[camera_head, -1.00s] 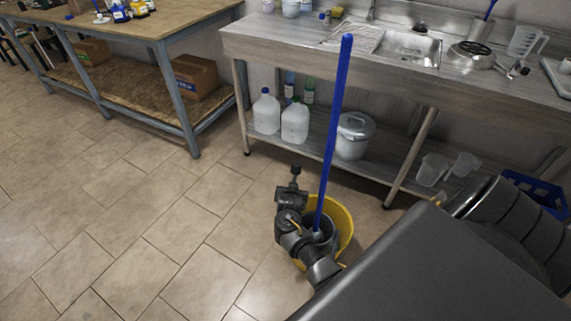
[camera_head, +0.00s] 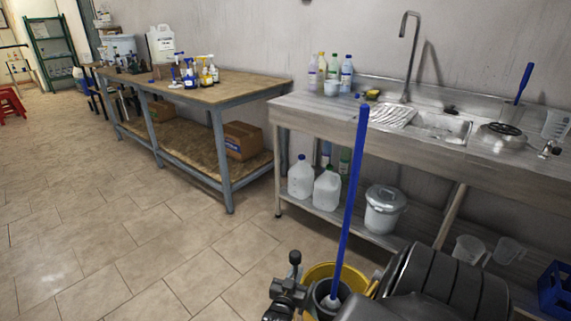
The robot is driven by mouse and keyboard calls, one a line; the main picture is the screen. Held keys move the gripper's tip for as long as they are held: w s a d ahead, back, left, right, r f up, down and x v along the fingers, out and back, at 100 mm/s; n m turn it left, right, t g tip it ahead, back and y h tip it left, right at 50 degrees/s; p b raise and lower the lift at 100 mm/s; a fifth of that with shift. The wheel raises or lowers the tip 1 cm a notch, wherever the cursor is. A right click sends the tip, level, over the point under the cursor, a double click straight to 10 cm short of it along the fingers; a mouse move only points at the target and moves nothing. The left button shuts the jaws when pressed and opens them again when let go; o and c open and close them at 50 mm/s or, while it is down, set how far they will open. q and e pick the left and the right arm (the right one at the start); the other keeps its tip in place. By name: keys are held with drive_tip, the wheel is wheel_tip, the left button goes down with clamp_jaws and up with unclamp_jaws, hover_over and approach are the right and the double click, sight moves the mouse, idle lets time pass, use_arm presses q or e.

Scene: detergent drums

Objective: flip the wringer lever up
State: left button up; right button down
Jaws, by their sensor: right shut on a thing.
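The yellow mop bucket (camera_head: 318,272) stands on the floor at the bottom of the head view, partly cut off by the frame edge. A dark grey wringer (camera_head: 322,292) sits in it, and a blue mop handle (camera_head: 350,200) rises from it, leaning right. My right gripper (camera_head: 289,288) is at the bucket's left side, shut on the wringer lever. The lever's dark knobbed end (camera_head: 295,258) sticks up above the gripper. The rest of the lever is hidden by the gripper and the frame edge. My left gripper is not in view.
A steel sink bench (camera_head: 325,112) stands behind the bucket, with white jugs (camera_head: 300,178) and a lidded pail (camera_head: 383,210) on its lower shelf. A wooden workbench (camera_head: 240,88) stands at the left. The tiled floor left of the bucket is clear.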

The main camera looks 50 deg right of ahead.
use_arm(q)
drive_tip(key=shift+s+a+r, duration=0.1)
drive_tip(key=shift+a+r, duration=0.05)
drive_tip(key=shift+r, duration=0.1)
use_arm(e)
drive_tip(key=shift+s+a, duration=0.15)
drive_tip(key=shift+a, duration=0.05)
drive_tip(key=c, duration=1.5)
unclamp_jaws()
drive_tip(key=shift+o, duration=0.2)
drive_tip(key=shift+a, duration=0.15)
